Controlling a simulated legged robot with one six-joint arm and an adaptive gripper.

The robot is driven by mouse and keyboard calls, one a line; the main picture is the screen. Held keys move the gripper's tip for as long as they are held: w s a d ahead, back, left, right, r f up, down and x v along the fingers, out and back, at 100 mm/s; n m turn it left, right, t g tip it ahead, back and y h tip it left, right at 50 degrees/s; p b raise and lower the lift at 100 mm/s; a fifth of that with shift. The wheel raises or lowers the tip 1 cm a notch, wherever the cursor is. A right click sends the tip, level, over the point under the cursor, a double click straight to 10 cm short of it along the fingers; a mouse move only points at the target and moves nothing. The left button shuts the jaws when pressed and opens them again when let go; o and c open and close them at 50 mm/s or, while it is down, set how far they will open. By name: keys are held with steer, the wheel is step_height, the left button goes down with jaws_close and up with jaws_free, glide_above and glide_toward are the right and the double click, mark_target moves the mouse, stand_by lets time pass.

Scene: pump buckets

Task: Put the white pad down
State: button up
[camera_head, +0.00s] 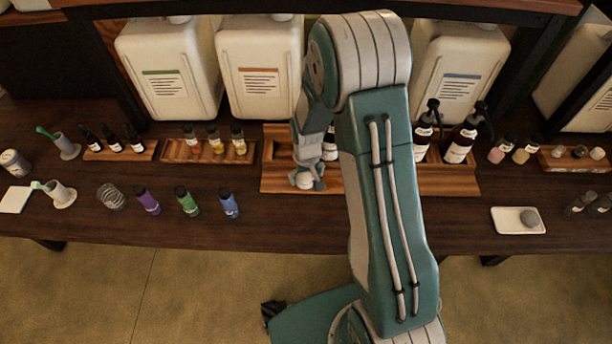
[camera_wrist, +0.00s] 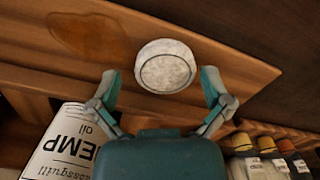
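The round white pad (camera_wrist: 166,67) lies on the wooden tray (camera_wrist: 215,60) in the wrist view, beside a dark orange-brown stain. My gripper (camera_wrist: 162,88) is open, with its two fingers spread to either side of the pad's near edge and gaps between them and the pad. In the head view my gripper (camera_head: 307,176) is low over the front left part of the wooden tray (camera_head: 455,186), with the white pad (camera_head: 304,182) just under it. My arm hides the middle of that tray.
A labelled bottle (camera_wrist: 66,145) stands close to the left finger, and small capped bottles (camera_wrist: 272,160) are at lower right. Dark pump bottles (camera_head: 461,140) stand in the tray's right part. A white dish (camera_head: 508,220) holds a grey round piece.

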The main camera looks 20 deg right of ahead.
mark_target(306, 179)
steer(key=shift+a, duration=0.1)
steer(key=shift+a+r, duration=0.1)
steer(key=shift+r, duration=0.45)
step_height(306, 179, up, 11)
stand_by(0.5)
